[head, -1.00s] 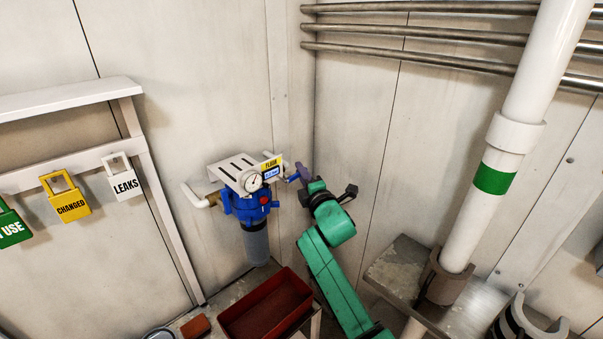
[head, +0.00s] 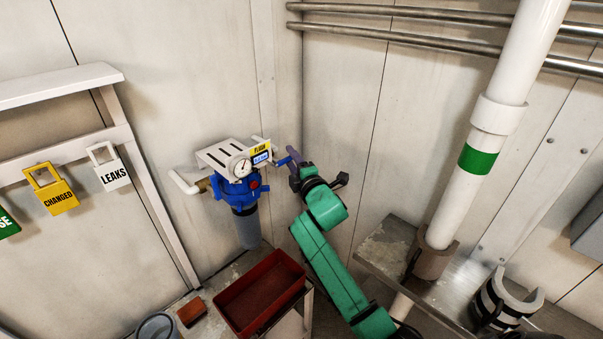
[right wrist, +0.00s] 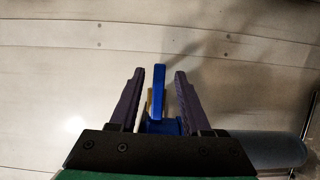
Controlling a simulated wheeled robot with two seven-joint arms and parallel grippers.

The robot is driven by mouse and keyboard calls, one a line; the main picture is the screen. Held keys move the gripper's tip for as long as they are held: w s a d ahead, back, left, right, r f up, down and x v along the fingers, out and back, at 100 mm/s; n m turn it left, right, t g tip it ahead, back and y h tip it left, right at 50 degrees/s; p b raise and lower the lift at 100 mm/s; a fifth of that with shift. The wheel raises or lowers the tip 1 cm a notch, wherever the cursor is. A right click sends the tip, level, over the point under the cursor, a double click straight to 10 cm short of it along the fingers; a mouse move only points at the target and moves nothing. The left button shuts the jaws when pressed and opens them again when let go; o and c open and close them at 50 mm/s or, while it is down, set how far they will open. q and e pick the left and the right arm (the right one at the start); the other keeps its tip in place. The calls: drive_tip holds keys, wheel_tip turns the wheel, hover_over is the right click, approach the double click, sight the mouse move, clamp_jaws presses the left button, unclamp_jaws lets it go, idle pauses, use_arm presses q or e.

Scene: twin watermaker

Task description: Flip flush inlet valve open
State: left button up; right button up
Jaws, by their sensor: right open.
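The flush inlet valve shows as a blue lever (head: 283,161) on the right side of the blue filter unit (head: 238,188), below a yellow FLUSH label (head: 259,149). My right gripper (head: 294,168) is at this lever, reaching up from below right. In the right wrist view, the gripper (right wrist: 159,75) is open, with one dark purple finger on each side of the upright blue lever (right wrist: 159,92). A gap shows between the lever and each finger. Part of the valve body is hidden behind the gripper's palm. My left gripper is not in view.
A thick white pipe (head: 483,120) rises at right above a metal ledge (head: 388,248). Tags hang on a white rack (head: 62,165) at left.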

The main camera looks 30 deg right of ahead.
drive_tip(key=s+b, duration=0.2)
drive_tip(key=s, duration=1.1)
drive_tip(key=shift+s+a+b, duration=0.3)
drive_tip(key=shift+b, duration=0.1)
wheel_tip(320, 180, down, 27)
drive_tip(key=d+m+g, duration=0.1)
drive_tip(key=m+g, duration=0.4)
drive_tip(key=g, duration=0.1)
drive_tip(key=s+f+m+g, duration=0.2)
drive_tip(key=s+f, duration=0.4)
drive_tip(key=f, duration=0.4)
drive_tip(key=s+f+m+g, duration=0.25)
drive_tip(key=s+f, duration=0.35)
drive_tip(key=f, duration=0.4)
drive_tip(key=s+f+m+g, duration=0.1)
drive_tip(key=s+f+g, duration=0.1)
drive_tip(key=s+f, duration=0.3)
drive_tip(key=s+f+m+g, duration=0.2)
drive_tip(key=s+f, duration=0.3)
drive_tip(key=s, duration=0.8)
drive_tip(key=s+f+m+g+y, duration=0.1)
drive_tip(key=s+f, duration=0.4)
drive_tip(key=s, duration=0.5)
drive_tip(key=shift+a+m+g, duration=0.2)
drive_tip(key=shift+m+g, duration=0.55)
